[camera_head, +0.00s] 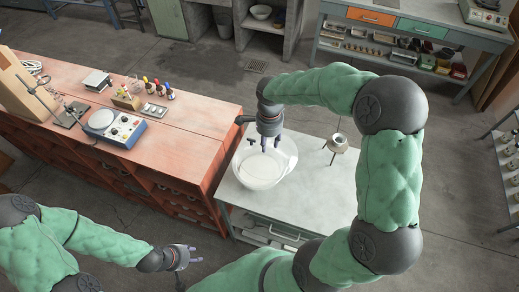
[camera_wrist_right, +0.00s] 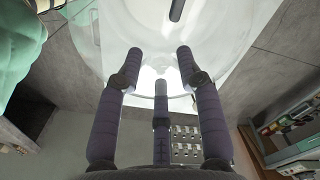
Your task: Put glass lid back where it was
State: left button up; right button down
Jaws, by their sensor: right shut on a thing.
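A round, clear glass shape (camera_head: 259,172) is on the grey bench, under my right gripper. The glass lid and whatever lies below it are hard to tell apart, as both look transparent. My right gripper (camera_head: 266,145) points down over the glass and is shut on the glass lid. In the right wrist view, its fingers (camera_wrist_right: 161,62) reach to the wide clear glass (camera_wrist_right: 230,35); the exact contact is unclear. My left gripper (camera_head: 192,256) is empty, its fingers apart, low at the left, away from the glass.
The grey bench (camera_head: 310,195) also bears a small metal pot on a stand (camera_head: 337,144), right of the glass. A reddish wooden bench (camera_head: 185,140) stands at the left with a blue-and-white device (camera_head: 113,128). A tool bench (camera_head: 400,27) stands at the back.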

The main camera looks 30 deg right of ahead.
aim_at(260, 150)
jog(key=f, duration=0.1)
jog(key=w+a+f, duration=0.1)
jog(key=w+f, duration=0.1)
jog(key=shift+w+a, duration=0.1)
jog(key=shift+a, duration=0.2)
jog(key=shift+w+a+f, duration=0.1)
jog(key=shift+w+f, duration=0.05)
jog(key=shift+f, duration=0.8)
jog(key=shift+w+f, duration=0.1)
jog(key=shift+f, duration=0.8)
jog(key=shift+f+b, duration=0.6)
jog(key=shift+b, duration=0.2)
jog(key=c, duration=0.8)
grip_release()
jog(key=shift+s, duration=0.1)
jog(key=shift+a, duration=0.1)
jog(key=shift+r+p, duration=0.45)
jog(key=shift+p, duration=0.05)
notch_tip(260, 150, up, 12)
jog(key=shift+r+p, duration=0.15)
jog(key=shift+p, duration=0.4)
